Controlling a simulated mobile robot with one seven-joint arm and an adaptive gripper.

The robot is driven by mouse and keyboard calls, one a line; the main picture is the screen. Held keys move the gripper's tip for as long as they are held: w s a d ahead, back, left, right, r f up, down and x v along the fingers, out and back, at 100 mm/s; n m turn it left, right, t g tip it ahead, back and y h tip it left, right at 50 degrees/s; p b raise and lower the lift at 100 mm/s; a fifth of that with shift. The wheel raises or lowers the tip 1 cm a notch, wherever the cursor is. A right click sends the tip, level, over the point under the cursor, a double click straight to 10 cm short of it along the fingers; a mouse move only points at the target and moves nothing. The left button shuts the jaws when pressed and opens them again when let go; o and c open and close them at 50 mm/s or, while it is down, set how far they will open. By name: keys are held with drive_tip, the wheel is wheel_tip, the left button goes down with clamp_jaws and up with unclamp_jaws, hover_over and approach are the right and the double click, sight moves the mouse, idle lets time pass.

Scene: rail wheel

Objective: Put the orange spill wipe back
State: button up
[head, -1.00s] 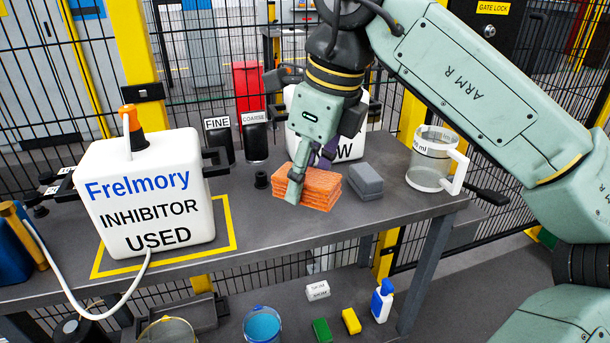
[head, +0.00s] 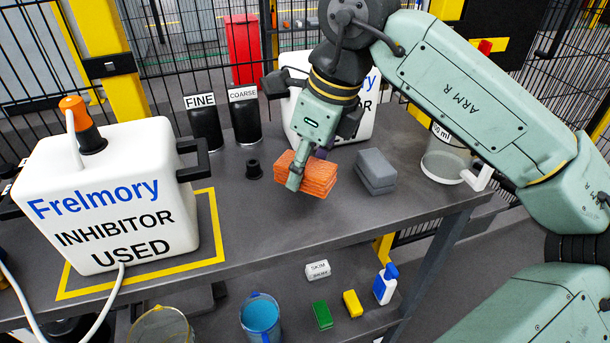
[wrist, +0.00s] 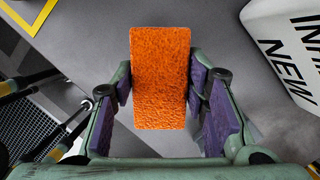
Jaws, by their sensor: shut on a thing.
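The orange spill wipe (head: 313,176) is a thick, layered, rough-textured block over the middle of the grey bench. My gripper (head: 302,170) is shut on it from both sides and points down. In the wrist view the orange wipe (wrist: 160,75) sits upright between the purple pads of my gripper (wrist: 160,88). A soft shadow lies on the bench below the wipe, so it seems to hang a little above the top.
A grey block pair (head: 376,170) stands close right of the wipe. A clear jug (head: 447,160) is farther right. Behind are the FINE (head: 205,128) and COARSE (head: 245,120) cups and a white canister (head: 300,100). The INHIBITOR USED canister (head: 105,200) stands left. Bench front is clear.

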sight(305, 181)
drive_tip(key=shift+f, duration=1.6)
drive_tip(key=shift+f, duration=0.2)
drive_tip(key=o, duration=1)
drive_tip(key=shift+r, duration=0.1)
drive_tip(key=b+v, duration=0.1)
drive_tip(key=v, duration=1.1)
drive_tip(key=shift+d+r, duration=0.1)
drive_tip(key=shift+r, duration=0.05)
